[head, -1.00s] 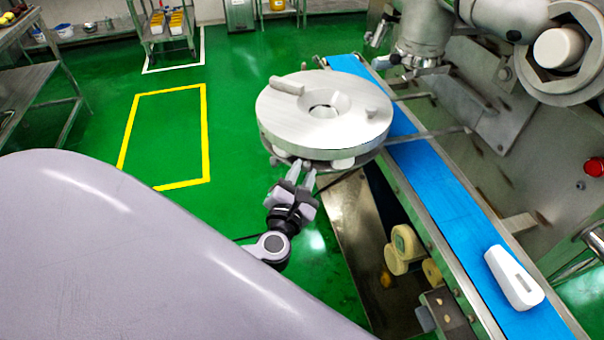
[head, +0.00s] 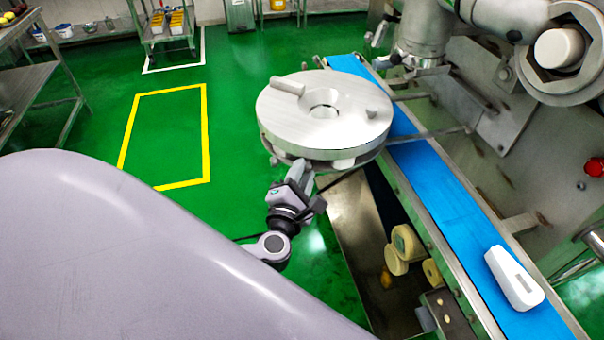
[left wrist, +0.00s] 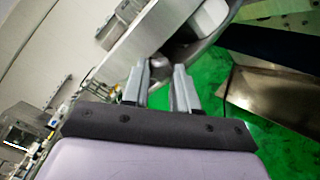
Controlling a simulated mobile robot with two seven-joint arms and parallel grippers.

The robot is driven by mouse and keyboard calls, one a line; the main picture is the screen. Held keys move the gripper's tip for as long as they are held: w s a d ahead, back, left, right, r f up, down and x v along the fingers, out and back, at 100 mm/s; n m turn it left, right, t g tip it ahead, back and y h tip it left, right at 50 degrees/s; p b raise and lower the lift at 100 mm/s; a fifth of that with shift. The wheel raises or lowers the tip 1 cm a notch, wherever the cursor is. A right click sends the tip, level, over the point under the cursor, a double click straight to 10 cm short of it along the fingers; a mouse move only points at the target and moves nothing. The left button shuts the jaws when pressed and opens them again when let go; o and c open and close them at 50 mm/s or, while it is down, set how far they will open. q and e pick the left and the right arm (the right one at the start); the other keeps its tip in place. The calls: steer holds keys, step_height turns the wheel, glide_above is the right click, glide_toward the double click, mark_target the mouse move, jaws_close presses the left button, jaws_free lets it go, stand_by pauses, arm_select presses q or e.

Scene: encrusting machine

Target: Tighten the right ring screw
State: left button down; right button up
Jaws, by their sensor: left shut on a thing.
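The round metal ring (head: 290,113) with a central hole sits beside the conveyor in the head view. A pale knob-like screw (head: 343,163) shows under its near rim; another (left wrist: 208,20) shows in the left wrist view. My left gripper (head: 305,172) reaches up under the ring's near-left underside. In the left wrist view its fingers (left wrist: 160,72) are shut on a small part at the ring's underside, seemingly a ring screw. The gripped part is mostly hidden by the fingers and shadow. My right gripper is not in view.
A blue conveyor belt (head: 440,175) runs past the ring on the right, with a white device (head: 514,278) on it. Cream rollers (head: 405,242) sit below the belt's near side. A red button (head: 594,167) is at the far right. Green floor (head: 240,110) is clear to the left.

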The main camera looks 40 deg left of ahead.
arm_select(q)
steer(key=c, duration=0.9)
jaws_free()
steer(key=shift+o, duration=0.2)
steer(key=shift+s, duration=0.1)
steer(key=v, duration=0.7)
steer(key=shift+b, duration=0.3)
